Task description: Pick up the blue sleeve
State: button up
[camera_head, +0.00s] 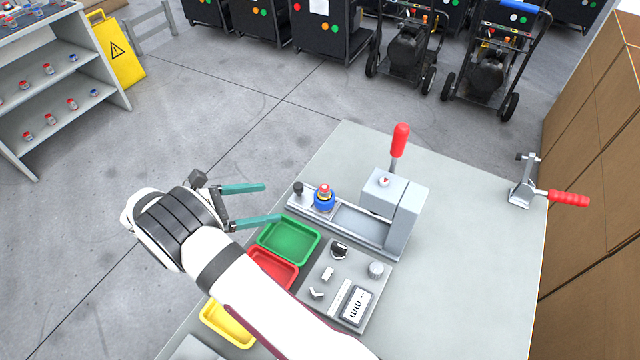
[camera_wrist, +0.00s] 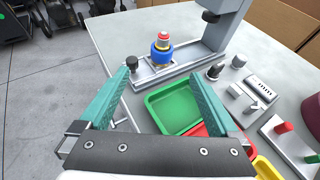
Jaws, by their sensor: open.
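The blue sleeve (camera_head: 324,201) is a short blue ring on the left end of the grey test fixture. It stands upright with a red-topped part rising through its middle. In the wrist view the blue sleeve (camera_wrist: 162,52) is above centre, with a yellowish band under the red top. My gripper (camera_head: 272,203) is open and empty, left of the sleeve and apart from it, over the table's left edge. In the wrist view its teal fingers (camera_wrist: 168,88) are spread wide, with the sleeve beyond their tips.
A black knob (camera_head: 298,188) stands just left of the sleeve. The fixture's press block with a red-handled lever (camera_head: 400,140) stands to its right. Green (camera_head: 289,259), red (camera_head: 283,280) and yellow (camera_head: 229,323) trays and a control panel (camera_head: 325,297) lie nearer. The table's right side is mostly clear.

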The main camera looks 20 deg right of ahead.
aim_at(318, 197)
jog(key=x, duration=1.4)
jog(key=shift+s+d+f, duration=0.15)
jog(key=shift+s+d, duration=0.05)
jog(key=c, duration=1.4)
